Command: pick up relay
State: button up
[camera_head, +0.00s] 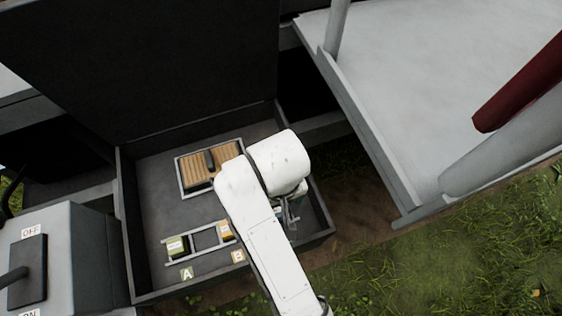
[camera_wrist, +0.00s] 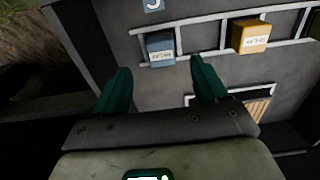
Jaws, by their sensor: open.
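A blue relay (camera_wrist: 160,47) with a white label sits in a metal rack (camera_wrist: 205,37) in the wrist view, below a blue lettered tag (camera_wrist: 153,5). An orange relay (camera_wrist: 249,35) sits farther right in the same rack and also shows in the head view (camera_head: 227,231). A green relay (camera_head: 176,246) sits at the rack's left end in the head view. My gripper (camera_wrist: 161,84) is open and empty, its dark green fingers spread on either side below the blue relay, apart from it. In the head view my arm hides the blue relay.
The rack lies in an open dark box (camera_head: 150,284) with a raised lid (camera_head: 170,60). A wooden-slatted unit (camera_head: 198,172) with a dark handle lies behind it. A grey switch box (camera_head: 60,245) stands left. Tags A (camera_head: 187,273) and B (camera_head: 238,256) mark the floor.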

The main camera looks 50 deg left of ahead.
jog(key=shift+a+f+b, duration=0.1)
jog(key=shift+f+b, duration=1.85)
jog(key=shift+f, duration=1.5)
jog(key=c, duration=1.1)
